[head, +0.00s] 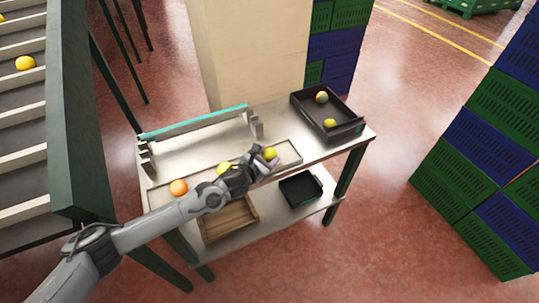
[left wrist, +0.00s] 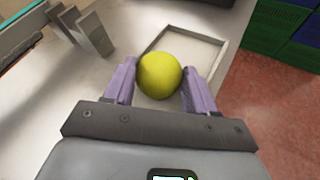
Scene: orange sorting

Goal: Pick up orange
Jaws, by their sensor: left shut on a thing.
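My left gripper (head: 264,159) reaches in from the left over the metal table. It is shut on a yellow-green fruit (head: 270,153), which also shows between the purple fingers in the left wrist view (left wrist: 159,75). An orange fruit (head: 178,187) lies at the left end of the long shallow tray (head: 289,152). A yellow fruit (head: 224,169) lies in the middle of the tray, partly hidden by my gripper. My right gripper is in neither view.
A black crate (head: 346,132) at the table's right end holds a mottled fruit (head: 322,97) and a yellow-green fruit (head: 330,123). A wooden tray (head: 228,219) and a black tray (head: 300,188) stand on the lower shelf. A conveyor (head: 22,110) stands left; stacked crates (head: 480,175) stand right.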

